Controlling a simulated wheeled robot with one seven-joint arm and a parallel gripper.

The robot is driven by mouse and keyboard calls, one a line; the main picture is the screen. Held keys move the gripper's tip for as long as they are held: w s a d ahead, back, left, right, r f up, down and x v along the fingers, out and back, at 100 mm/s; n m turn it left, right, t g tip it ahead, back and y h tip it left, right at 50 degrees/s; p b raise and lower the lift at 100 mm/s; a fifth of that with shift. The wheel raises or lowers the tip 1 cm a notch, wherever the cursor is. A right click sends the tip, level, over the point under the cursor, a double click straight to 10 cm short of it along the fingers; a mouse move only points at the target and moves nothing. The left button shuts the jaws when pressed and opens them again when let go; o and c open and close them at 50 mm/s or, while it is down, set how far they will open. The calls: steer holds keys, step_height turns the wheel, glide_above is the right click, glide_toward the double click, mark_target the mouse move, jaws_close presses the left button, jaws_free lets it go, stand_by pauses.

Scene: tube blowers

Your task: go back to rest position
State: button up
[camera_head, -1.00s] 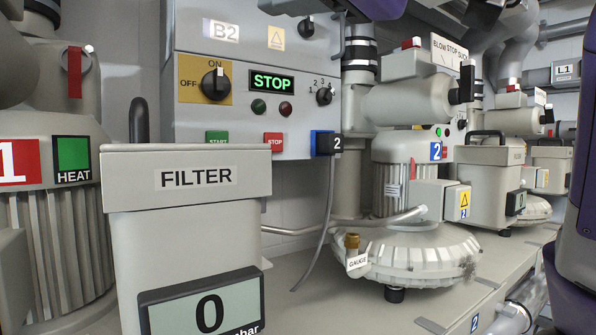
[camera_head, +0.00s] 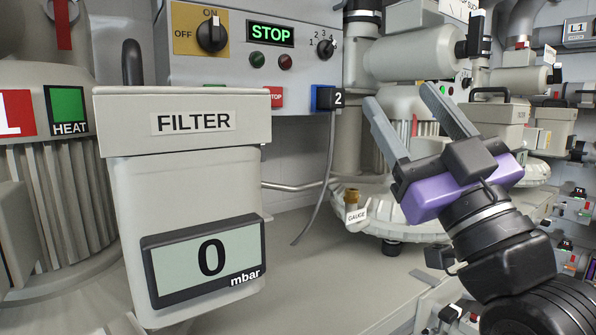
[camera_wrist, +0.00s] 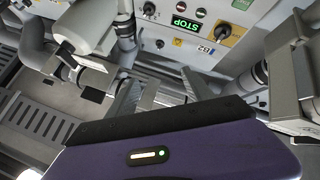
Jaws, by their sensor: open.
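My gripper (camera_head: 405,118) is at the right of the head view, its two grey fingers spread apart and pointing up and left. Nothing shows between the fingers. It is in front of blower 2 and hides part of its housing (camera_head: 345,215). In the wrist view the fingers (camera_wrist: 165,100) also stand apart, beyond the purple gripper body. The control panel with its lit STOP display (camera_head: 270,34) lies beyond; the display also shows in the wrist view (camera_wrist: 186,24).
The filter box (camera_head: 190,185), reading 0 mbar, stands close in front at left. A ribbed heater unit (camera_head: 55,200) is behind it. The GAUGE port (camera_head: 353,205) sits left of my gripper. A cable (camera_head: 325,185) hangs from the blue plug. The bench (camera_head: 310,285) is bare between.

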steer(key=s+d+f+m+h, duration=0.2)
steer(key=s+f+m+h, duration=0.1)
steer(key=f, duration=0.7)
steer(key=s+d+f+m+g+h, duration=0.1)
steer(key=s+d+f+m+h, duration=0.2)
steer(key=f, duration=0.6)
steer(key=s+d+f+m+h, duration=0.1)
steer(key=s+f+m+h, duration=0.25)
steer(key=f, duration=0.65)
steer(key=s+f+g, duration=0.4)
steer(key=s+f, duration=0.7)
steer(key=s, duration=0.3)
steer(key=s+d+f+n+g, duration=0.1)
steer(key=s+f+g, duration=0.3)
steer(key=s+f, duration=0.7)
steer(key=s, duration=0.3)
steer(key=shift+g, duration=0.4)
steer(key=shift+d+n+y, duration=0.1)
steer(key=shift+n+y, duration=0.15)
